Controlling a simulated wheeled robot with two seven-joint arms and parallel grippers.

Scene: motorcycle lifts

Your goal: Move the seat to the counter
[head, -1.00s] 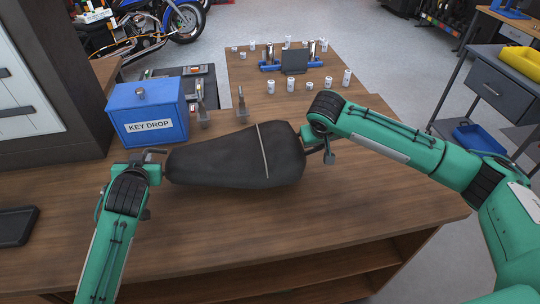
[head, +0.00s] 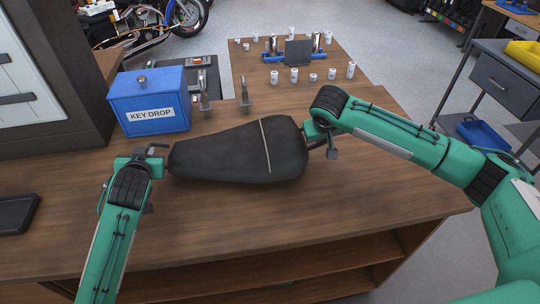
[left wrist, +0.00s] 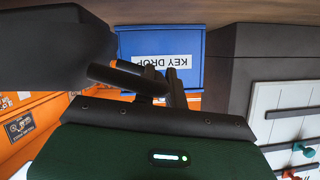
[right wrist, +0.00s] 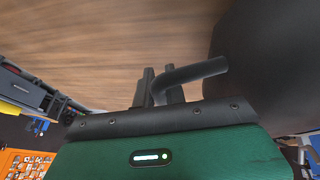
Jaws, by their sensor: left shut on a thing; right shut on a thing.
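The black motorcycle seat (head: 235,155), with a light strap across it, is over the wooden counter (head: 330,220) in the head view. Whether its underside touches the wood cannot be told. My left gripper (head: 160,158) is at the seat's narrow left end, shut on a dark bar there. My right gripper (head: 318,140) is at the wide right end, shut on a similar dark bar. The left wrist view shows the bar (left wrist: 125,78) between the fingers beside the seat (left wrist: 60,45). The right wrist view shows the other bar (right wrist: 195,72) in the fingers.
A blue key drop box (head: 148,105) stands behind the seat on the left. Small metal stands (head: 204,98), several white cylinders (head: 295,74) and a blue fixture (head: 293,55) are further back. A dark tray (head: 17,213) lies at the left. The counter's front right is clear.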

